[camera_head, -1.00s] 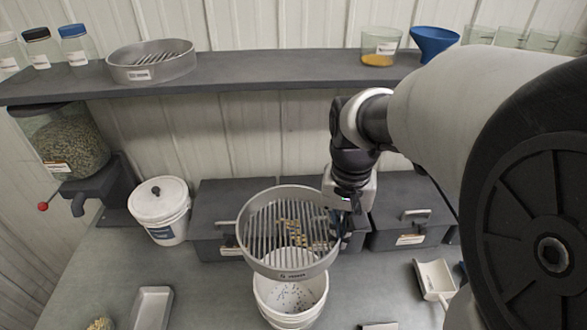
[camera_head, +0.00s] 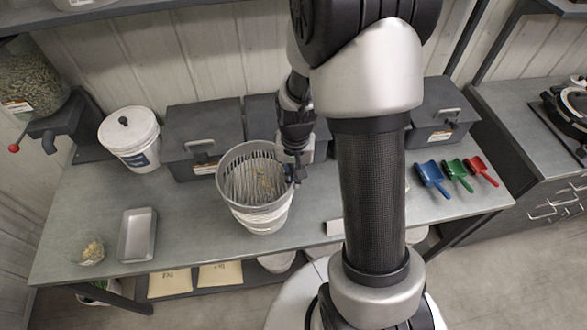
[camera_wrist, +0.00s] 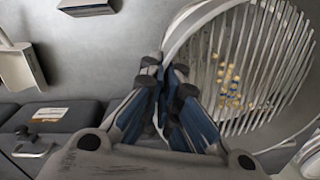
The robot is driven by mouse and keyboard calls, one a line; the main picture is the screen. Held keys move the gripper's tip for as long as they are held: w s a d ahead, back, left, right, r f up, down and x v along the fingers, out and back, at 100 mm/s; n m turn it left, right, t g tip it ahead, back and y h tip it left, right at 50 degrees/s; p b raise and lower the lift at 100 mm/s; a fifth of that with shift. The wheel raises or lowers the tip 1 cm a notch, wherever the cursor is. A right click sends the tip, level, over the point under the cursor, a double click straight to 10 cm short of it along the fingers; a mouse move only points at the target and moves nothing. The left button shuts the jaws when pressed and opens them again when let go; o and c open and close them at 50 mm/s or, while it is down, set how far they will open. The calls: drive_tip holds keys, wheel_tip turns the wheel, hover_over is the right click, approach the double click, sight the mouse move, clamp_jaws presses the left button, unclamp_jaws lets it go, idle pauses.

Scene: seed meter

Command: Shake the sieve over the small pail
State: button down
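The round metal sieve (camera_head: 231,160) has a slatted bottom with a cluster of yellowish and dark pieces on it. It is over the white small pail (camera_head: 262,222), whose mouth it covers; I cannot tell whether they touch. My gripper (camera_head: 297,174) is at the right side of the sieve, shut on its rim. In the wrist view, the blue-padded fingers of my gripper (camera_wrist: 171,80) meet at the edge of the sieve (camera_wrist: 188,38), and the pieces lie on the slats. The pail's contents are hidden.
A lidded white bucket (camera_head: 130,140) and dark boxes (camera_head: 203,143) stand behind. An empty metal tray (camera_head: 138,236) and a small bowl (camera_head: 91,250) are at left. Blue, green and red scoops (camera_head: 457,175) lie at right. The counter between tray and pail is clear.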

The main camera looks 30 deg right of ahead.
drive_tip(key=shift+f+b, duration=0.3)
drive_tip(key=shift+f, duration=0.25)
drive_tip(key=shift+d, duration=0.2)
drive_tip(key=shift+d, duration=0.45)
drive_tip(key=shift+a, duration=0.15)
drive_tip(key=shift+a, duration=1.05)
drive_tip(key=shift+d, duration=0.15)
